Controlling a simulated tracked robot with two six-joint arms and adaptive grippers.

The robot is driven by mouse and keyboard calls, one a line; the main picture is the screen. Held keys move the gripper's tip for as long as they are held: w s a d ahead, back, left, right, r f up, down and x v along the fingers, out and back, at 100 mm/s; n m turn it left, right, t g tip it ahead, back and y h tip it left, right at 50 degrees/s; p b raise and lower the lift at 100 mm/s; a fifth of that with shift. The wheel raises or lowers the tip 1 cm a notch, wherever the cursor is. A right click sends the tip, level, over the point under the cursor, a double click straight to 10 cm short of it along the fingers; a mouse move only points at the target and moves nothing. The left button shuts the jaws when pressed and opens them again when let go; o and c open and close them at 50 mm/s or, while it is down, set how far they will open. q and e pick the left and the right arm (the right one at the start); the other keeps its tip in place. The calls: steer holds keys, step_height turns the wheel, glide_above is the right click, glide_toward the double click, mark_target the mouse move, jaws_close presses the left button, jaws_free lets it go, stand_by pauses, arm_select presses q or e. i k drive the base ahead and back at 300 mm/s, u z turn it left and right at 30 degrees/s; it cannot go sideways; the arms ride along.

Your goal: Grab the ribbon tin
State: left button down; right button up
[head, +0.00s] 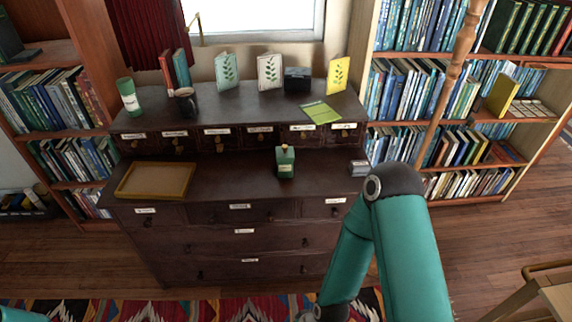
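No item is clearly readable as the ribbon tin. A small grey box (360,167) with a pale label lies at the right end of the dresser's lower top, partly beside my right arm. A dark box (297,78) stands on the upper shelf between a white card and a yellow card. A green and white canister (129,97) stands at the upper shelf's left end. I cannot tell which of these is the tin. My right arm rises in front of the dresser and bends down; its gripper is outside the frame. Only a teal bit of my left arm shows at bottom left.
The dark dresser (225,178) holds a wooden tray (155,180), a green bottle (285,162), a mug (186,101) and a green sheet (321,112). Bookshelves flank it. A wooden pole (455,80) stands at right. The lower top is clear between tray and bottle.

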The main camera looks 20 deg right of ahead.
mark_target(285, 169)
steer(key=u, duration=0.05)
steer(key=i, duration=0.85)
